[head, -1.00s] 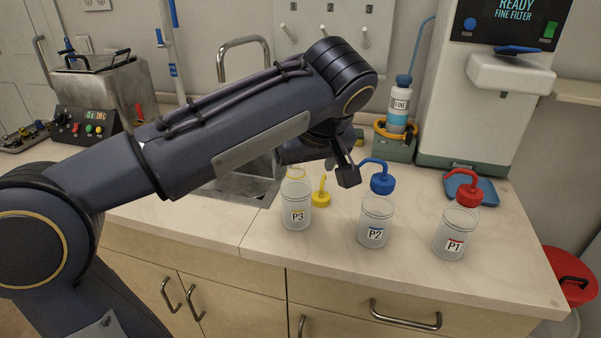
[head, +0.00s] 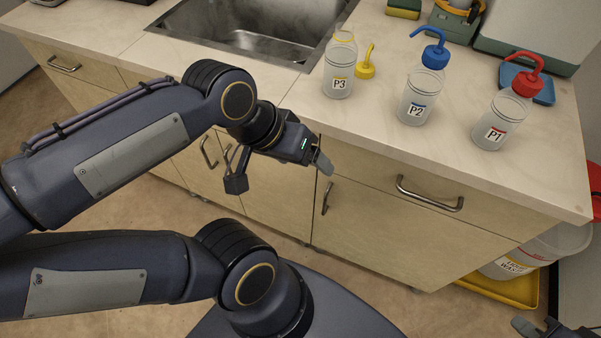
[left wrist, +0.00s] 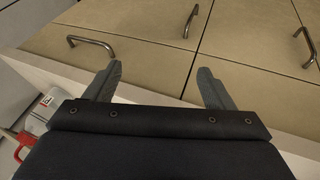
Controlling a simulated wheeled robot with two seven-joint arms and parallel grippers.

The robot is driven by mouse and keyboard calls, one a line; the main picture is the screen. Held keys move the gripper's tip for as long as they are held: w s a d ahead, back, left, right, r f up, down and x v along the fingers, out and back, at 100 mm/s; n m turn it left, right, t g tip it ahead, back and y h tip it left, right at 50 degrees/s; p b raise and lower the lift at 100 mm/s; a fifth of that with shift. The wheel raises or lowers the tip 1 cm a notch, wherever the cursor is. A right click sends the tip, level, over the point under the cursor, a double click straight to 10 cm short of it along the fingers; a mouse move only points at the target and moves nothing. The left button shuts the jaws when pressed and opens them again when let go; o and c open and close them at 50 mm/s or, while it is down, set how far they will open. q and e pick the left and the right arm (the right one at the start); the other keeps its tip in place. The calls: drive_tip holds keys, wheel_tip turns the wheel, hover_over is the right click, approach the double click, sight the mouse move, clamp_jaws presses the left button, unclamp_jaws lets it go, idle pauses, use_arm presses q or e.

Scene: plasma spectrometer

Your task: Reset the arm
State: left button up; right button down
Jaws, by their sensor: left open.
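My left gripper (head: 318,160) is in front of the cabinet doors, below the counter edge and apart from the bottles. In the left wrist view its two fingers (left wrist: 160,88) are spread with nothing between them. My right gripper (head: 556,328) shows only partly at the bottom right edge; its jaw state is unclear. Three clear bottles stand upright on the counter: P3 (head: 339,72), P2 (head: 417,98) and P1 (head: 494,122). A yellow cap (head: 365,71) sits beside P3.
The counter (head: 380,140) has a sink (head: 262,30) at the left. Below are cabinet doors and a drawer with a protruding handle (head: 430,195). A waste container (head: 510,262) stands in a yellow tray (head: 515,291) on the floor at the right. A blue dish (head: 540,92) lies behind P1.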

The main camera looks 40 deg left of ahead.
use_arm(q)
wheel_tip(320, 180, up, 9)
drive_tip(key=s+d+p, duration=0.1)
drive_tip(key=s+p, duration=0.1)
drive_tip(key=p, duration=0.9)
drive_tip(key=shift+d+m+t+h+p, duration=0.25)
drive_tip(key=shift+m+t+h+p, duration=0.05)
drive_tip(key=shift+t+p, duration=0.1)
